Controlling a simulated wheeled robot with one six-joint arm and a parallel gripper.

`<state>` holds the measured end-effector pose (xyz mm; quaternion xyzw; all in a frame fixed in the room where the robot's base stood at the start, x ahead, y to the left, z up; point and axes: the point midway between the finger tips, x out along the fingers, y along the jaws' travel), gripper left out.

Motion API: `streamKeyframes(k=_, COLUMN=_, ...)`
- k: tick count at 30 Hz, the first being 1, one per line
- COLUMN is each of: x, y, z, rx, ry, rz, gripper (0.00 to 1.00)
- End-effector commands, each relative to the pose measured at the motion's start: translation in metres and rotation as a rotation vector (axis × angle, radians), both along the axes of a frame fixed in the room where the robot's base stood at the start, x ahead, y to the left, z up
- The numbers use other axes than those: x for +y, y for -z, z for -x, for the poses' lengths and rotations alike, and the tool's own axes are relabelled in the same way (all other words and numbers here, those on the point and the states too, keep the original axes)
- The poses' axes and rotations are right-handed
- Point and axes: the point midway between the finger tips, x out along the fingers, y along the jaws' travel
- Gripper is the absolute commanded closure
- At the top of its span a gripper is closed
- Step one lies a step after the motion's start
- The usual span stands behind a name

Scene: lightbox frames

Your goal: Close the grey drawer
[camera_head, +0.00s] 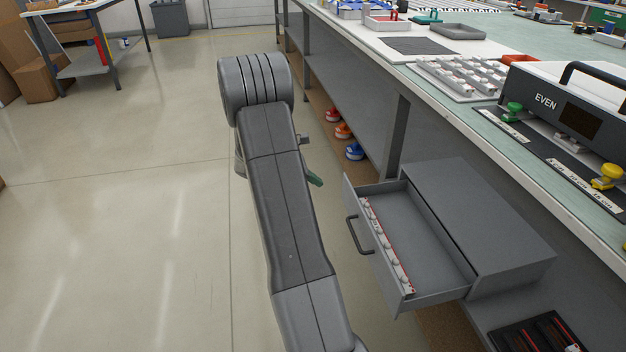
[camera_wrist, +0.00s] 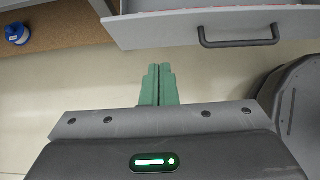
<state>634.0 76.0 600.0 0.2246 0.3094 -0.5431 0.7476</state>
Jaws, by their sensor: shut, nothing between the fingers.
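The grey drawer (camera_head: 425,244) is pulled well out of its grey cabinet (camera_head: 485,222) under the workbench. A row of small white and red parts lies along the inside of its front. The drawer's dark bar handle (camera_head: 356,236) is on its front panel; the handle also shows in the wrist view (camera_wrist: 239,42). My gripper (camera_wrist: 158,68) has green fingers, shut together and empty. It is in front of the drawer, apart from it, pointing toward the left part of the front panel, left of the handle. In the head view my arm mostly hides the gripper; a green finger (camera_head: 315,180) shows.
The workbench (camera_head: 400,95) stands above the drawer, with its leg (camera_head: 397,135) just behind. Red, orange and blue items (camera_head: 343,131) sit on the low shelf. A black tray (camera_head: 538,335) lies below right. The floor (camera_head: 120,220) at left is clear.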

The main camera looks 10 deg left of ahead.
Motion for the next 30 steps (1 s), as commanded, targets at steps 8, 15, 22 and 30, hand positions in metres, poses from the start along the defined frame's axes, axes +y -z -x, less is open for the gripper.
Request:
streamKeyframes(k=8, x=-0.042, y=0.049, z=-0.013, rx=0.002, ry=0.003, rz=-0.001, gripper=1.0)
streamKeyframes(k=15, x=-0.074, y=0.052, z=-0.024, rx=-0.002, ry=0.002, rz=-0.002, gripper=1.0)
streamKeyframes(k=22, x=-0.084, y=0.049, z=-0.028, rx=0.0, ry=-0.001, rz=-0.001, gripper=1.0)
streamKeyframes(k=30, x=-0.085, y=0.049, z=-0.028, rx=0.0, ry=-0.001, rz=-0.001, gripper=1.0)
